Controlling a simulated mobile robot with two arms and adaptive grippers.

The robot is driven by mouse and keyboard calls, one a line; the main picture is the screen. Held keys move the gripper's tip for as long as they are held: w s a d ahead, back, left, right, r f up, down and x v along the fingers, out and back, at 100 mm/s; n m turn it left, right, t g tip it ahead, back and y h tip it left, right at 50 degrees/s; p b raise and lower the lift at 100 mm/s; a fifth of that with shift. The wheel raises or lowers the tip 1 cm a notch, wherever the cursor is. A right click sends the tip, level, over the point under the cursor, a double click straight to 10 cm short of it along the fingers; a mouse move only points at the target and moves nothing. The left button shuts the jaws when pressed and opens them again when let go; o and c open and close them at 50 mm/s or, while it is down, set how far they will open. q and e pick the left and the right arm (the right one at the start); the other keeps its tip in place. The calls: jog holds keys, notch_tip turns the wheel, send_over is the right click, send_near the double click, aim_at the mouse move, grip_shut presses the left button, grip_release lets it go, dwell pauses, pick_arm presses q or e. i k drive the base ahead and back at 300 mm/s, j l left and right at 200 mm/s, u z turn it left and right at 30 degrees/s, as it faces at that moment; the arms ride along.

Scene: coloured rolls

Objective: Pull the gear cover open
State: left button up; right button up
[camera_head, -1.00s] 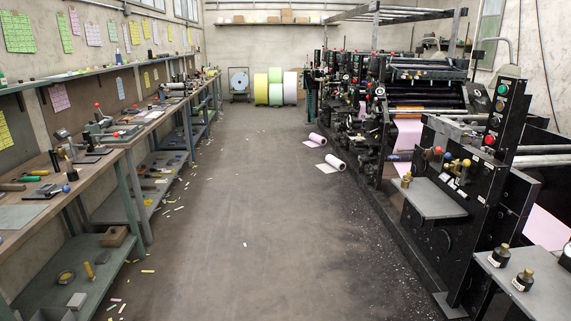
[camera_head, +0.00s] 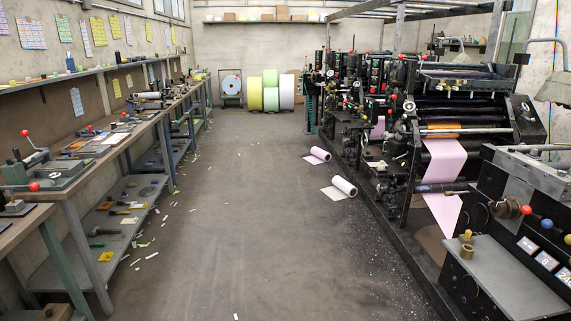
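A long black printing press (camera_head: 400,130) stands along the right side, with a pink paper web (camera_head: 444,165) running down through it. I cannot pick out which part of the press is the gear cover. The nearer press section (camera_head: 488,285) has a grey metal top, brass-coloured fittings and coloured knobs. It is cut off by the right and bottom edges. Neither of my grippers is in view.
A workbench (camera_head: 117,143) with tools and a lower shelf runs along the left. The floor aisle (camera_head: 225,215) is open, with paper scraps at its edges. Large coloured rolls (camera_head: 270,95) stand at the back.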

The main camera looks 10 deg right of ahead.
aim_at(391, 143)
jog(key=i+z, duration=0.1)
jog(key=i, duration=0.95)
jog(key=i+j, duration=0.15)
jog(key=i, duration=0.95)
jog(key=i+l+z, duration=0.1)
jog(key=i+z, duration=0.15)
jog(key=i, duration=0.3)
jog(key=i+z, duration=0.3)
jog(key=i, duration=0.2)
jog(key=i+j+z, duration=0.1)
jog(key=i+z, duration=0.15)
jog(key=i, duration=0.3)
jog(key=i+j+z, duration=0.25)
jog(key=i, duration=0.25)
